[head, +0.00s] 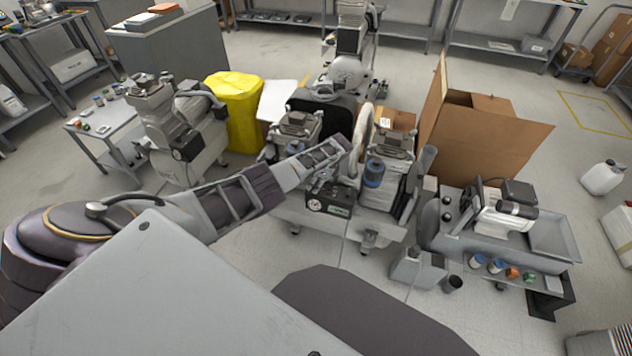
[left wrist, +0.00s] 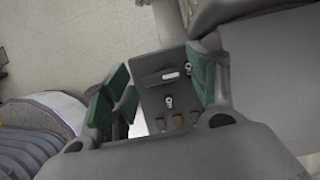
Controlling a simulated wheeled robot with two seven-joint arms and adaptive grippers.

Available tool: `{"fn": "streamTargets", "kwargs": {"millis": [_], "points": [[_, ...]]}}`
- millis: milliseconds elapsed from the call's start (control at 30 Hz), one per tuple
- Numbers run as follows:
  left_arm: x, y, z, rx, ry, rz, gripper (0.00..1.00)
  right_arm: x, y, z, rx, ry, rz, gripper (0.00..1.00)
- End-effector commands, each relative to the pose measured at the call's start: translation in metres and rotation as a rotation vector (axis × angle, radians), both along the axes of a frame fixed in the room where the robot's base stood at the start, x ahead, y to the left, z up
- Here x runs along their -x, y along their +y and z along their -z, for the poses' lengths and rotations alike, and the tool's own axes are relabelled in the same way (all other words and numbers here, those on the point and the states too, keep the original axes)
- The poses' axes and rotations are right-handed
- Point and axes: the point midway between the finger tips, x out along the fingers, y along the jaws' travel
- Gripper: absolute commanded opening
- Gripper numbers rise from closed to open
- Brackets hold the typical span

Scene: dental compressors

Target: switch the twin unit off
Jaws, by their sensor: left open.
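The twin unit (head: 378,218) stands on a wheeled base in the middle of the head view, with two grey compressor heads side by side. In the left wrist view my left gripper (left wrist: 158,72) is open and empty, with green pads. Between its fingers shows a grey panel (left wrist: 153,98) with a pale bar (left wrist: 171,75) and a small metal lever (left wrist: 168,102). Contact cannot be told. My right gripper is out of view.
Another compressor (head: 180,135) and a yellow bin (head: 236,110) stand to the left. An open cardboard box (head: 478,140) is behind right. A grey bench unit (head: 500,225) with several small jars stands at right.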

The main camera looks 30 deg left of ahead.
Motion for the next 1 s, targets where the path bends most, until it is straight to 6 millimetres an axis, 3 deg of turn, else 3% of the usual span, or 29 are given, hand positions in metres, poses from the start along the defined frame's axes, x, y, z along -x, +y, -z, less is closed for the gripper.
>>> {"fn": "streamTargets", "kwargs": {"millis": [467, 1000], "points": [[-0.002, -0.005, -0.011, 0.001, -0.001, 0.001, 0.59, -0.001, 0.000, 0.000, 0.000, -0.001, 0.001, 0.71], [-0.006, -0.022, -0.056, 0.001, -0.002, 0.001, 0.59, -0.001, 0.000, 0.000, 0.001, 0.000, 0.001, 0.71]]}}
